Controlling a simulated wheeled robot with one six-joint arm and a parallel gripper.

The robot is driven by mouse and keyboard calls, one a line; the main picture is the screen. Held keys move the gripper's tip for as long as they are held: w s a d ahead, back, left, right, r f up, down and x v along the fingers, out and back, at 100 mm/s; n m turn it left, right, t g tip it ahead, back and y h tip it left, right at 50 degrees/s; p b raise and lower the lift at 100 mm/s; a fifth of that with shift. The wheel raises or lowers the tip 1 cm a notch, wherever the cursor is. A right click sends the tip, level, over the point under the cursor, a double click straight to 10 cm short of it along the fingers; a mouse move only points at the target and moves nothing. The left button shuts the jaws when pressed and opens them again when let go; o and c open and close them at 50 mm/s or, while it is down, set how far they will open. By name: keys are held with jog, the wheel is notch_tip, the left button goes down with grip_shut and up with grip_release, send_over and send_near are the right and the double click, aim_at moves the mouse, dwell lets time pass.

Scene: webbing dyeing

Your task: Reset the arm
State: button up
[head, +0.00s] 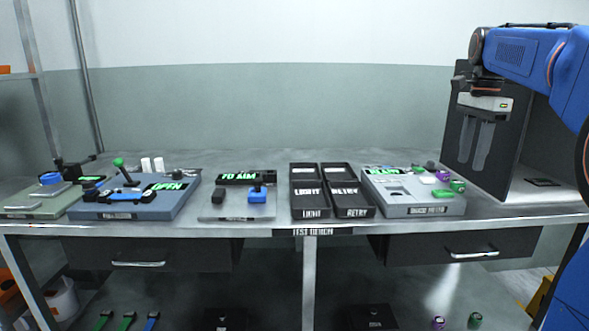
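My arm (520,55), blue with dark joints, reaches in from the right edge. My gripper (472,162) hangs at its end with two long grey fingers pointing down. The fingers are a little apart, with nothing visible between them. It hangs above the right end of the metal table (250,170), in front of a dark upright panel (520,150), apart from the tabletop.
From left to right stand a green unit (30,205), a blue-grey panel reading OPEN (140,210), a unit (237,205) with a blue block, black labelled trays (330,212) and a grey box (415,208) with green and purple pieces. Drawers (470,247) hang below.

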jog(key=s+a+f+n+t, duration=0.1)
jog(key=s+a+f+n, duration=0.4)
jog(key=s+f, duration=0.4)
jog(key=s+a+f+n+t, duration=0.2)
jog(key=s+a+f+n, duration=0.3)
jog(key=s+f, duration=0.4)
jog(key=s+a+f+n+t, duration=0.1)
jog(key=s+a+f+n, duration=0.4)
jog(key=s+f+n, duration=0.2)
jog(key=s+f, duration=0.2)
jog(key=s, duration=0.2)
jog(key=shift+s+a+t, duration=0.25)
jog(key=shift+s+t, duration=0.05)
jog(key=shift+t, duration=0.1)
jog(key=shift+c, duration=0.7)
jog(key=shift+a+r+n, duration=0.1)
jog(key=shift+a+n, duration=0.05)
jog(key=shift+n, duration=0.15)
